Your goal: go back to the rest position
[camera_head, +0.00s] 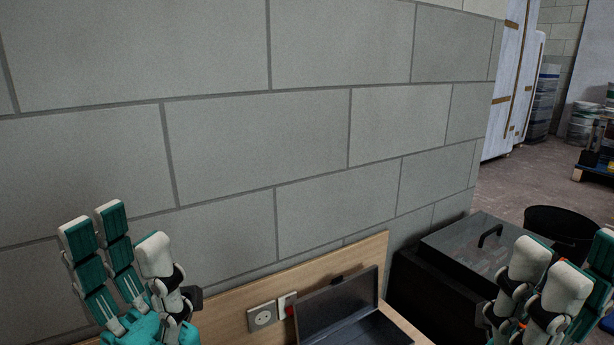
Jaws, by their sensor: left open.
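My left gripper (124,243) is at the lower left, in front of the grey block wall. Its teal and white fingers point up and stand apart, open, with nothing between them. My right gripper (562,272) is at the lower right edge, in front of a dark box. Its fingers overlap in the picture and part of it is cut off by the frame, so I cannot tell how far it is open.
The block wall (258,140) fills most of the view. Below it are a wooden board (222,312) with a socket (262,317) and an open dark case (340,307). A dark lidded box (465,245) and a black bin (562,222) stand right. Floor shows beyond.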

